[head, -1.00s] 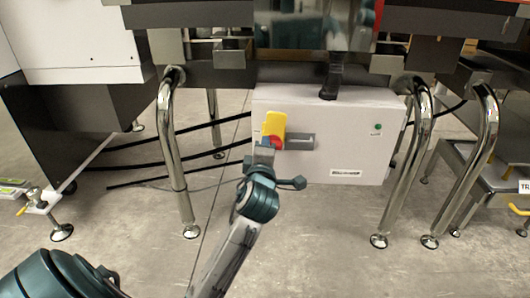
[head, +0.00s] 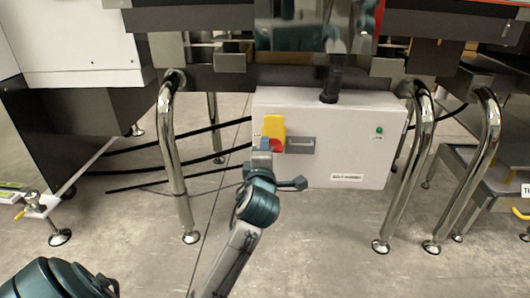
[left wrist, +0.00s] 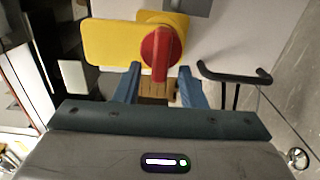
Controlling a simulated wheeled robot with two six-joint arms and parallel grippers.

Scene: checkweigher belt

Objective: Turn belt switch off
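The belt switch is a red rotary knob (left wrist: 160,52) with a raised bar handle, on a yellow plate (left wrist: 108,42). In the head view the yellow plate (head: 273,126) is on the left part of the white control box front, and the red knob (head: 277,146) is partly hidden by my gripper. My left gripper (left wrist: 160,72) is open, its blue fingers on either side of the red handle's lower end. I cannot tell whether either finger touches it. It also shows in the head view (head: 266,145), right at the switch. My right gripper is not in view.
Shiny bent legs (head: 175,150) (head: 408,165) stand on both sides. Dark cables run left. The floor in front is clear.

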